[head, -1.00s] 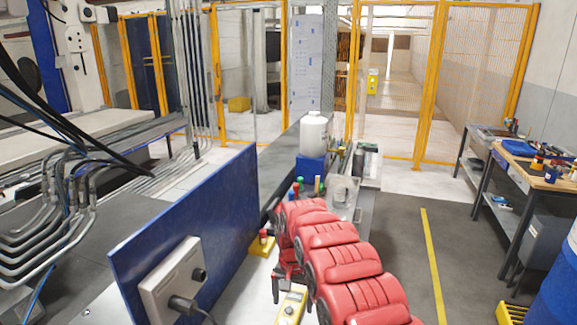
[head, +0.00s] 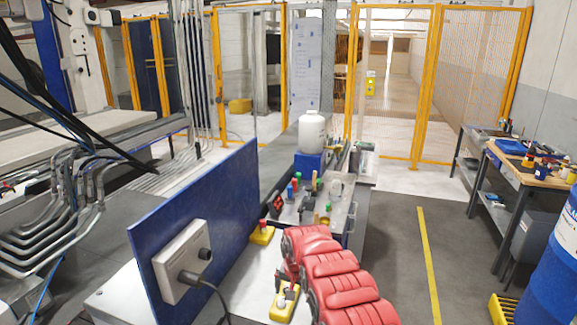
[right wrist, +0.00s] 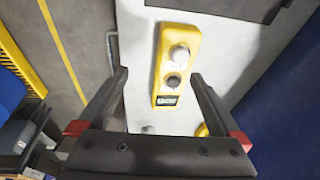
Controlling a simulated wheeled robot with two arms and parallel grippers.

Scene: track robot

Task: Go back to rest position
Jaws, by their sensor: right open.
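My right arm, with red padded links, reaches in from the bottom of the head view over the light bench top. My right gripper (right wrist: 158,76) is open in the right wrist view, with nothing between its dark fingers. A yellow control box (right wrist: 176,65) with two round buttons lies on the grey surface beyond the fingertips, apart from them. In the head view this yellow box (head: 284,303) sits just below the gripper end of the arm, which is partly hidden by the red links. My left gripper is not in view.
A blue panel (head: 195,225) stands left of the arm. A yellow box with a red button (head: 262,235) sits beside it. A white bottle (head: 312,131) and small coloured items stand further back. A workbench (head: 530,170) and blue barrel (head: 555,265) are at right. The floor between is clear.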

